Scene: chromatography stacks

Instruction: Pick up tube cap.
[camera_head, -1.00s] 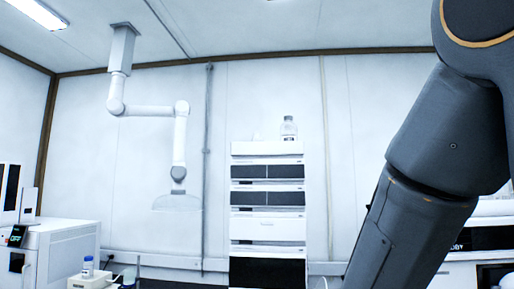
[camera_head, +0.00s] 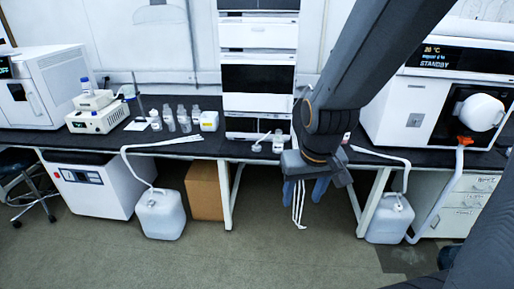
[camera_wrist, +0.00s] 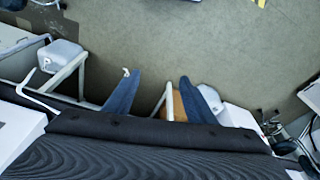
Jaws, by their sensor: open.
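I cannot make out a tube cap for certain in either view. Small white pieces (camera_head: 258,146) lie on the dark bench in front of the central stack, beside a small bottle (camera_head: 278,143), too small to identify. My gripper (camera_head: 305,195) hangs in front of the bench's front edge, right of centre, with its blue fingers pointing down. In the wrist view my gripper (camera_wrist: 160,77) has its two blue fingers well apart, with floor between and beyond them and nothing held.
The dark bench (camera_head: 180,143) carries several bottles (camera_head: 183,118), a chromatography stack (camera_head: 258,75) and a right instrument (camera_head: 420,105) with an orange part (camera_head: 465,142). White jugs (camera_head: 160,214) and a cardboard box (camera_head: 205,190) stand below. The front floor is open.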

